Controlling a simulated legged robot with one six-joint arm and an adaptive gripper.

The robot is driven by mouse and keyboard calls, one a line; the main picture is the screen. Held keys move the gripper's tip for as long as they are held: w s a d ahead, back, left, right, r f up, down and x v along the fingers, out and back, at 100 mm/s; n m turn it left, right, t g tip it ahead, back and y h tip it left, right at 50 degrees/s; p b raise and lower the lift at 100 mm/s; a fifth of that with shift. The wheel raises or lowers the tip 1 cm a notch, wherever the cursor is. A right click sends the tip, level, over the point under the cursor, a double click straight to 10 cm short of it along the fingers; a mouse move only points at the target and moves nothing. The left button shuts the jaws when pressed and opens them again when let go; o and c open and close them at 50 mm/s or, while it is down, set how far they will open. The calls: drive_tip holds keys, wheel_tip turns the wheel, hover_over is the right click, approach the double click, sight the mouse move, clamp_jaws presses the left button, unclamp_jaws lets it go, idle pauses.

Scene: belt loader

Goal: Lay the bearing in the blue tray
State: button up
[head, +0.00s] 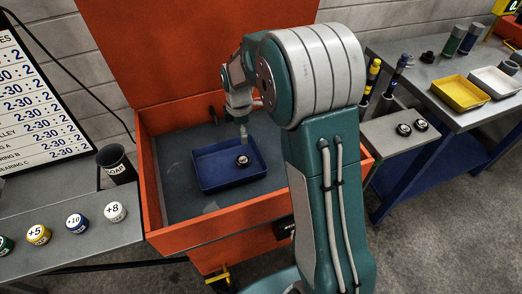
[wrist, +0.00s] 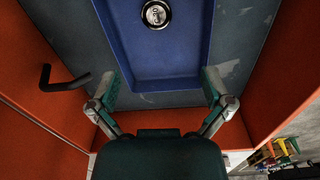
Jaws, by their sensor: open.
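The blue tray (head: 208,181) lies on the grey floor of the orange box in the head view. It also fills the upper middle of the wrist view (wrist: 150,63). The bearing (head: 243,161), a small dark ring with a bright centre, lies inside the tray; in the wrist view the bearing (wrist: 156,14) is near the top edge. My gripper (head: 244,134) is above the tray's far part in the head view. In the wrist view my gripper (wrist: 162,88) has its fingers spread wide, with nothing between them but tray and box floor below. The bearing is clear of both fingers.
Orange walls (head: 229,217) surround the tray, with a raised orange lid (head: 190,50) behind. A black hook (wrist: 65,79) is on the left in the wrist view. Two more bearings (head: 412,127) sit on a grey ledge at right. Yellow (head: 446,104) and white trays stand beyond.

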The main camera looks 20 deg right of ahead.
drive_tip(key=s+r+m+t, duration=0.2)
drive_tip(key=s+r+m, duration=0.6)
drive_tip(key=s, duration=0.5)
drive_tip(key=s+r+m+t, duration=0.3)
drive_tip(key=s+r+m, duration=0.6)
drive_tip(key=s, duration=0.4)
drive_tip(key=shift+s+a+r, duration=0.2)
drive_tip(key=shift+s, duration=0.1)
